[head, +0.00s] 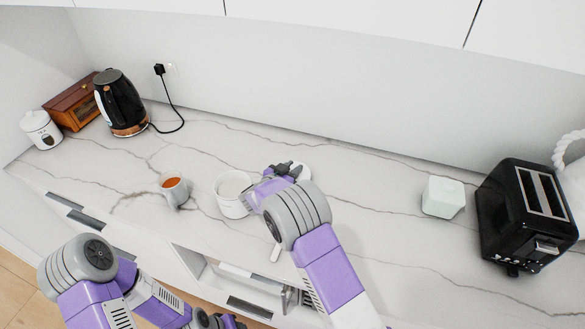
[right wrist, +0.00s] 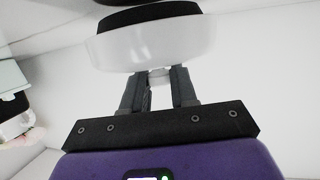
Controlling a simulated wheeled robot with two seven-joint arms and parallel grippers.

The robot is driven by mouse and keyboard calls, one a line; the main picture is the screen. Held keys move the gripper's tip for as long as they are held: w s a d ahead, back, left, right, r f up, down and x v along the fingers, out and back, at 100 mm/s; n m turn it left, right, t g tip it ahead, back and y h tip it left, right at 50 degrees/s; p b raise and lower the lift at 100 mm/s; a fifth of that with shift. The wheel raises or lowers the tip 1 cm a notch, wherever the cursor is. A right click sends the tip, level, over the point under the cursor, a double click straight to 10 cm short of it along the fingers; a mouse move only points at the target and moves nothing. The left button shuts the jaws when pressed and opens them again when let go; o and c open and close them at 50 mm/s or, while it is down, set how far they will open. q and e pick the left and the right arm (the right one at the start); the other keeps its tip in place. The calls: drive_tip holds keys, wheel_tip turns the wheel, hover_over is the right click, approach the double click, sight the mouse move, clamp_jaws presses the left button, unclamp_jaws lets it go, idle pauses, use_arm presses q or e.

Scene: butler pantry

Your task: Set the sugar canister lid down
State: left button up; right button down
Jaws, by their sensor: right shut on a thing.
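The sugar canister (head: 231,207) stands open on the counter, a white round pot with pale contents. My right gripper (head: 285,170) is just right of and behind its rim. It is shut on the white lid (head: 303,171), which is partly hidden by the gripper and arm in the head view. In the right wrist view the lid (right wrist: 145,47) shows as a pale disc with a black part, its small knob between the fingertips (right wrist: 160,88). I cannot tell whether the lid touches the counter. My left gripper (head: 218,320) is low at the bottom edge, partly cut off.
A cup of tea (head: 174,191) stands left of the canister, and a spoon handle (head: 275,252) lies near the front edge. A white box (head: 443,197) and black toaster (head: 528,215) are right; kettle (head: 120,105), wooden box (head: 72,101) and lidded canister (head: 41,131) are left. Counter between lid and white box is clear.

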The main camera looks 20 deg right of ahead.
drive_tip(key=shift+f, duration=0.35)
drive_tip(key=c, duration=0.9)
unclamp_jaws()
drive_tip(key=shift+o, duration=0.2)
drive_tip(key=shift+r, duration=0.75)
drive_tip(key=p+v, duration=0.1)
drive_tip(key=v, duration=1.1)
